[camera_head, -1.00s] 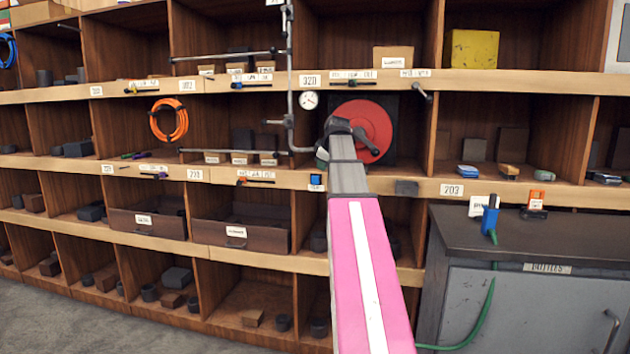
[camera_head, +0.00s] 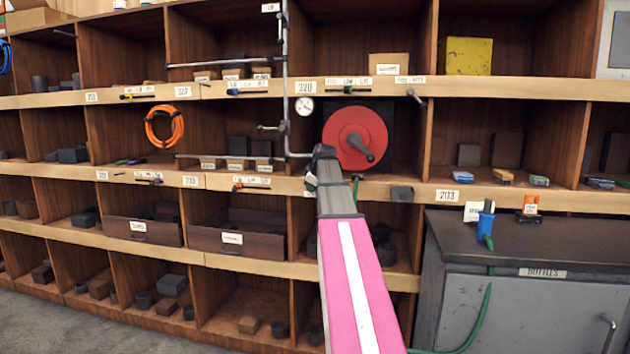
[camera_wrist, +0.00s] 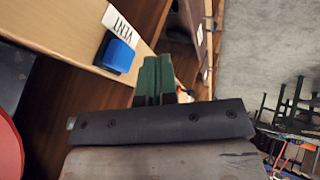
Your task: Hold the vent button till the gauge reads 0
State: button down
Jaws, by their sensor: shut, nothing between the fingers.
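The blue vent button (camera_wrist: 117,55) sits on the pale shelf edge beside a white label reading VENT (camera_wrist: 120,22) in the wrist view. My gripper (camera_wrist: 154,80) has its green fingers shut together with nothing between them. In the picture they are just right of and below the button, apparently apart from it. In the head view my gripper (camera_head: 312,183) is at the shelf edge below the gauge, and my wrist and gripper hide the button. The round white gauge (camera_head: 304,106) is on the grey pipe (camera_head: 287,60); its needle is too small to read.
A red disc with a handle (camera_head: 355,138) stands just right of my wrist. Grey pipework runs along the shelf left of it. A grey block (camera_head: 402,194) is on the shelf edge to the right. A dark bench (camera_head: 560,240) stands at the lower right.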

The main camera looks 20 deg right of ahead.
jog(key=shift+w+d+f, duration=0.15)
jog(key=shift+w+d, duration=0.4)
jog(key=shift+w, duration=0.4)
jog(key=shift+w+d+f, duration=0.1)
jog(key=shift+w+d, duration=0.45)
jog(key=shift+w, duration=0.35)
jog(key=shift+w+d+r, duration=0.1)
jog(key=shift+w+d, duration=0.5)
jog(key=shift+w, duration=0.3)
jog(key=shift+w+d, duration=0.25)
jog(key=shift+w, duration=0.1)
jog(key=s+a+r, duration=0.2)
jog(key=s+r, duration=0.5)
jog(key=s, duration=0.3)
jog(key=shift+s+a+r, duration=0.3)
jog(key=shift+r, duration=0.1)
